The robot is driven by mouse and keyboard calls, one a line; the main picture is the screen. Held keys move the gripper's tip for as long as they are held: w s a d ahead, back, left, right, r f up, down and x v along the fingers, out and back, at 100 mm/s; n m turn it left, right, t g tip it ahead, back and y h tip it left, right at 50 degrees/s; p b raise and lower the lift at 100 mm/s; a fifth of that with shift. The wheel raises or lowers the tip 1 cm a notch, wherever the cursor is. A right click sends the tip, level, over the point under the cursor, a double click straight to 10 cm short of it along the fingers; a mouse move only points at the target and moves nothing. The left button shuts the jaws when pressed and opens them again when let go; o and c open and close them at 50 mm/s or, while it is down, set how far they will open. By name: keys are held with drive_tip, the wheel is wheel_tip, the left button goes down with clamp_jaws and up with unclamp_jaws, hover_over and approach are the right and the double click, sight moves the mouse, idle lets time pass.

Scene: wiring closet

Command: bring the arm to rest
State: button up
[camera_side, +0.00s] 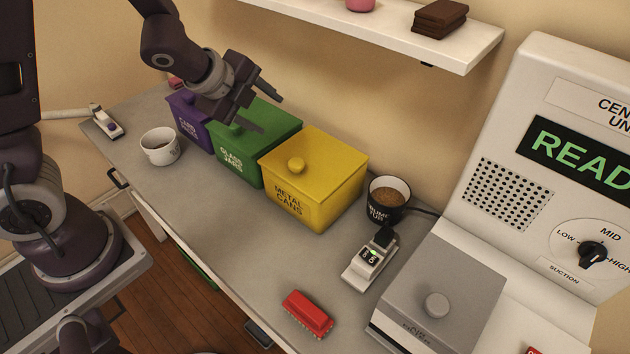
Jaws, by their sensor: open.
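My gripper (268,107) is open and empty, with its two dark fingers spread apart. It hangs above the green bin (272,131) labelled for glass jars, in front of part of its lid. Whether a finger touches the lid I cannot tell. My arm reaches in from the upper left of the picture and bends down to the gripper.
A purple bin (187,121) and a yellow metal-cans bin (325,180) flank the green one. A shelf (375,30) hangs above; a console (540,150) stands right.

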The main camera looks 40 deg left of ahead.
drive_tip(key=shift+r, duration=0.1)
drive_tip(key=s+a+r+n+y, duration=0.2)
drive_tip(key=s+r+n, duration=0.3)
drive_tip(key=r+n, duration=0.25)
drive_tip(key=s+d+r+n+g+h, duration=0.1)
drive_tip(key=s+d+r+n, duration=0.1)
drive_tip(key=s+n, duration=0.3)
drive_tip(key=s+d+r+n+g+h, duration=0.1)
drive_tip(key=s+d+r+n, duration=0.2)
drive_tip(key=s, duration=1)
drive_tip(key=shift+s+d+r+n, duration=0.15)
drive_tip(key=shift+s+d+n, duration=0.1)
drive_tip(key=shift+d+n, duration=0.95)
drive_tip(key=shift+a, duration=0.15)
